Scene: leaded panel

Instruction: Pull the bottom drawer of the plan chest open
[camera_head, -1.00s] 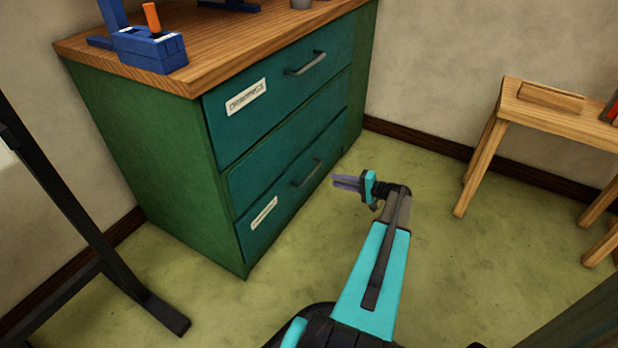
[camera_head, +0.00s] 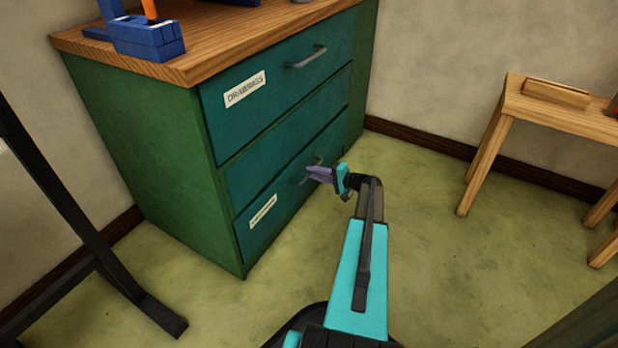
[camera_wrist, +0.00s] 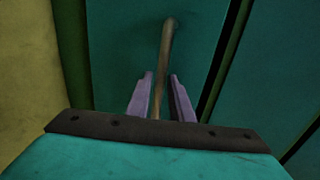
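The green plan chest (camera_head: 150,160) stands on the floor with its teal drawers shut. The bottom drawer (camera_head: 286,193) has a white label at its left and a grey bar handle (camera_head: 319,160). My gripper (camera_head: 309,173) is at this handle, and its purple fingers cover part of it in the head view. In the wrist view the handle (camera_wrist: 166,50) runs between the two fingers of my gripper (camera_wrist: 160,88), with a gap visible on each side. My gripper is open around the handle, in front of the drawer face (camera_wrist: 122,45).
A wooden stool or small table (camera_head: 550,110) stands at the right against the wall. A black stand (camera_head: 75,215) is at the left. The floor (camera_head: 290,265) in front of the chest is clear apart from my arm. Blue tools (camera_head: 145,38) lie on the chest top.

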